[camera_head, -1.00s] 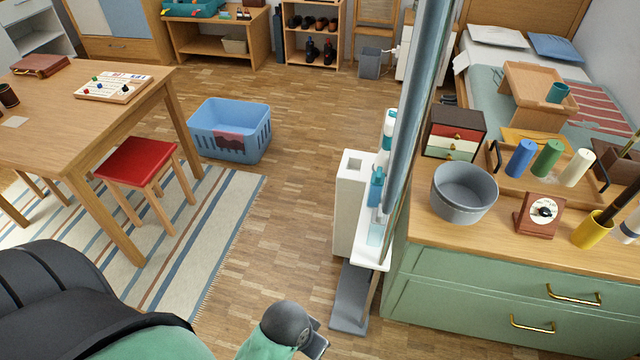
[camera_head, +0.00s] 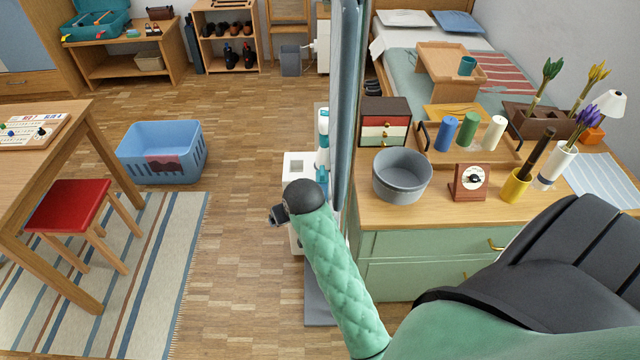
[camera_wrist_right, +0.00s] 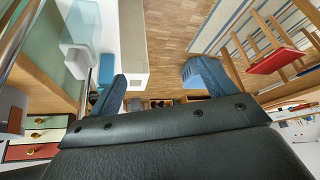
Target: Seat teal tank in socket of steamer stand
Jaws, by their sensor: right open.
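The steamer stand is a white upright unit (camera_head: 297,165) with a square opening in its top, beside the green dresser. A small teal part (camera_head: 322,176), which looks like the teal tank, shows just right of it, partly hidden; I cannot tell whether it is seated. In the right wrist view a teal-blue piece (camera_wrist_right: 105,68) lies beside the white box (camera_wrist_right: 134,45). My right gripper (camera_head: 276,216) is in front of the white unit, overlapping it in the picture. Its fingers (camera_wrist_right: 160,92) are spread and empty in the wrist view. My left gripper is out of view.
A tall narrow panel (camera_head: 346,100) rises right beside the stand. The green dresser (camera_head: 405,245) with a grey bowl (camera_head: 402,176) stands to the right. A blue basket (camera_head: 160,152) and red stool (camera_head: 66,212) are left. The floor between basket and stand is clear.

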